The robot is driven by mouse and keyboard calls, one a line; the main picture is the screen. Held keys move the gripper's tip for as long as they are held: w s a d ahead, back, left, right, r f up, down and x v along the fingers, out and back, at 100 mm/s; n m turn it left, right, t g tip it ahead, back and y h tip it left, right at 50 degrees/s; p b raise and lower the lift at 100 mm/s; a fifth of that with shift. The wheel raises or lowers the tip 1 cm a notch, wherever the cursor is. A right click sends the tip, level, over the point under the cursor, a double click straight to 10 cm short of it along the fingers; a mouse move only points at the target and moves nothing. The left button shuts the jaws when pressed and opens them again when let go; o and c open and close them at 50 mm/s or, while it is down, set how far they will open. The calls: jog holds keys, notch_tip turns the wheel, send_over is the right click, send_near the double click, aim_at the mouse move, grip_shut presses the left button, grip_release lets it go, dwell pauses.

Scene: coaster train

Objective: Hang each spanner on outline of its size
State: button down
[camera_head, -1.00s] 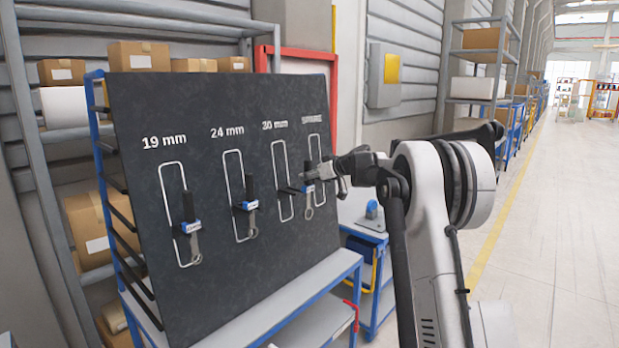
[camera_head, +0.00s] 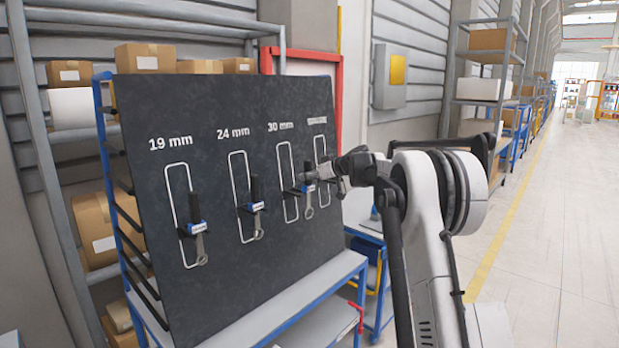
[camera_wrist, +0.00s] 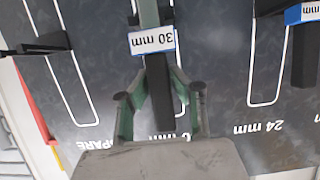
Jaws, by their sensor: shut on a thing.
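The dark board (camera_head: 225,110) carries white outlines marked 19 mm, 24 mm, 30 mm and spare. A spanner with a blue label (camera_head: 198,229) hangs at the 19 mm outline, and another (camera_head: 256,208) hangs at the 24 mm outline. My gripper (camera_head: 318,175) is shut on the black handle of the 30 mm spanner (camera_head: 309,198). In the wrist view its label (camera_wrist: 152,41) reads 30 mm, and it hides part of the 30 mm marking. In the head view it appears between the 30 mm outline (camera_head: 279,170) and the spare outline. Its contact with the board cannot be told.
A black peg (camera_wrist: 40,45) sticks out at the spare outline in the wrist view. The board stands on a blue-framed bench (camera_head: 310,300). Shelves with cardboard boxes (camera_head: 143,57) stand behind, and the aisle floor (camera_head: 560,230) at right is clear.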

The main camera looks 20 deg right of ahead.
jog(key=shift+w+a+p, duration=0.1)
jog(key=shift+w+a, duration=0.15)
jog(key=shift+w, duration=0.35)
jog(key=shift+w+a+p, duration=0.1)
jog(key=shift+w+a, duration=0.2)
jog(key=shift+w, duration=0.35)
jog(key=shift+w+a+p, duration=0.1)
jog(key=shift+w+a, duration=0.15)
jog(key=shift+w, duration=0.35)
dwell(0.3)
jog(key=shift+f+b, duration=0.5)
jog(key=shift+f, duration=0.3)
dwell(1.0)
jog(key=c, duration=1.5)
grip_release()
jog(key=shift+s, duration=0.15)
